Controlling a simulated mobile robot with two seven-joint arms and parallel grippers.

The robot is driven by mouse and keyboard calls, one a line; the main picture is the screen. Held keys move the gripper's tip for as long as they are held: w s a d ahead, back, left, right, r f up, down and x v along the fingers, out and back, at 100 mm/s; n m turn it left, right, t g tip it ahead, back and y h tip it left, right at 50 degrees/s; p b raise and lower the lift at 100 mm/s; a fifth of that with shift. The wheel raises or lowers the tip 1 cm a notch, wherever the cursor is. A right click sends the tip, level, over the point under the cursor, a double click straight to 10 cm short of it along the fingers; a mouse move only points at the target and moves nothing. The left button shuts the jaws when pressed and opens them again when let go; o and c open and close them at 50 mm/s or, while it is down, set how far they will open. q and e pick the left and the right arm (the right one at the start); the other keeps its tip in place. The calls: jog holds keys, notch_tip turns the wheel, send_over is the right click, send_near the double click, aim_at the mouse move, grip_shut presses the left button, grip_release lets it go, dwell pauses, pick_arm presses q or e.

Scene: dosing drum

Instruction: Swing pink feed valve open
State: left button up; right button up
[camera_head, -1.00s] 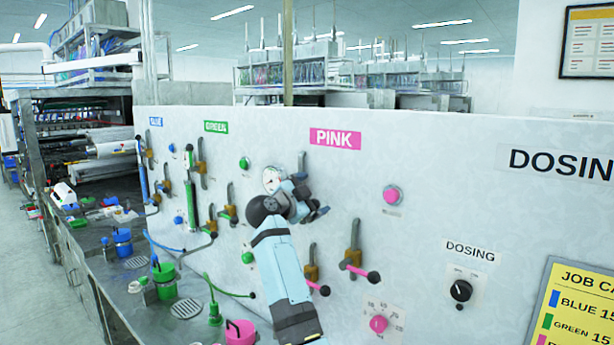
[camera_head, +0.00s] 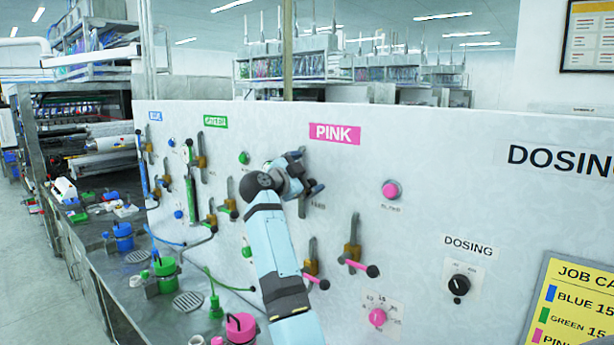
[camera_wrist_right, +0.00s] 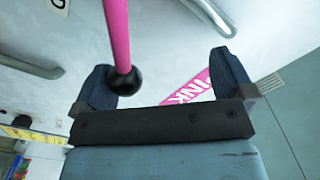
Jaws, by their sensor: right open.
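My right gripper (camera_head: 309,172) is open in front of the panel, below the PINK label (camera_head: 335,133). In the right wrist view its two fingers (camera_wrist_right: 162,65) stand wide apart. A pink lever (camera_wrist_right: 117,35) with a black ball knob (camera_wrist_right: 124,81) reaches in between them, close to the left finger; I cannot tell if they touch. In the head view my gripper and wrist hide this lever. Two other pink-handled valves sit lower on the panel, the left one (camera_head: 312,267) and the right one (camera_head: 352,257). My left gripper is not in view.
A pink push button (camera_head: 391,190), a pink dial (camera_head: 377,317) and the black DOSING knob (camera_head: 460,285) are to the right. Green and blue valves are to the left. A pink pot (camera_head: 241,327) and a green pot (camera_head: 164,275) stand on the bench below.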

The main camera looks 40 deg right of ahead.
aim_at(308, 158)
jog(key=shift+w+a+r, duration=0.15)
jog(key=shift+w+r, duration=0.6)
jog(key=shift+w, duration=0.2)
jog(key=shift+w+r, duration=0.25)
jog(key=shift+w, duration=0.25)
jog(key=shift+w+r, duration=0.2)
jog(key=shift+w, duration=0.3)
jog(key=shift+w+a+r, duration=0.15)
jog(key=shift+w+r, duration=0.05)
jog(key=shift+w, duration=0.55)
jog(key=shift+w+a, duration=0.1)
jog(key=shift+w, duration=0.75)
jog(key=shift+f, duration=0.1)
jog(key=shift+s+f, duration=0.4)
jog(key=shift+f, duration=0.05)
